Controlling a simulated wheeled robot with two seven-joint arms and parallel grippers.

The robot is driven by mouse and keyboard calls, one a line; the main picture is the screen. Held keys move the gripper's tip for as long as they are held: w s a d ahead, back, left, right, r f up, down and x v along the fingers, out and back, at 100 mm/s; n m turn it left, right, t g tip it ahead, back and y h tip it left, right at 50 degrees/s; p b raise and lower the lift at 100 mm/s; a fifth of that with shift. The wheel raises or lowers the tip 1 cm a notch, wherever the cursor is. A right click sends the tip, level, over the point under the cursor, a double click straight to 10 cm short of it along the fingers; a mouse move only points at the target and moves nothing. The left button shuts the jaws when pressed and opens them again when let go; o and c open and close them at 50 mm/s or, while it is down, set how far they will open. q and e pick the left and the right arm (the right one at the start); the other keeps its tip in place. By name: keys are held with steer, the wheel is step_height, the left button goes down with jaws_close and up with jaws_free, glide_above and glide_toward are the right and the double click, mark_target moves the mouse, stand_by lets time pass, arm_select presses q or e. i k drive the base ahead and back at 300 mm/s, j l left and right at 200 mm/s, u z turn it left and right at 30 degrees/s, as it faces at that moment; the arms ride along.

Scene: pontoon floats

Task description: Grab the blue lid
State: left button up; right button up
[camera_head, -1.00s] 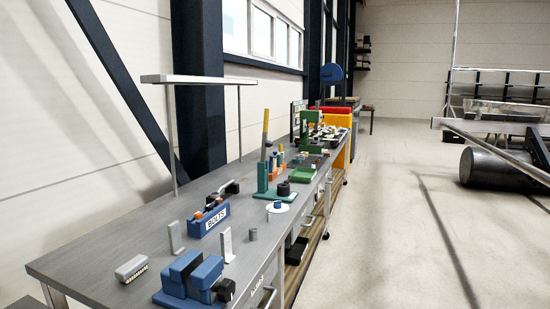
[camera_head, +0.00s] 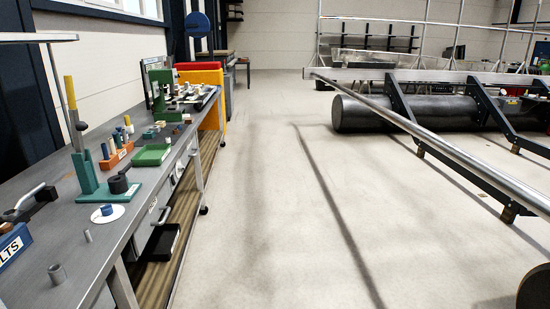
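A small blue round piece (camera_head: 106,210) sits on a white disc (camera_head: 118,213) near the front edge of the workbench (camera_head: 75,253), at the left. It may be the blue lid, but it is too small to tell. A larger blue rounded shape (camera_head: 197,24) stands up at the far end of the bench row; I cannot tell what it is. Neither of my grippers shows in the view.
Open floor (camera_head: 260,200) lies right of the bench. A dark cylinder (camera_head: 400,114) under a metal frame is further right.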

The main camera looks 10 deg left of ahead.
mark_target(119, 129)
steer(key=i, duration=2.45)
steer(key=i+l+u, duration=0.1)
steer(key=i+u, duration=0.3)
steer(key=i+l+u, duration=0.25)
steer(key=i+u, duration=0.2)
steer(key=i+l+u, duration=0.85)
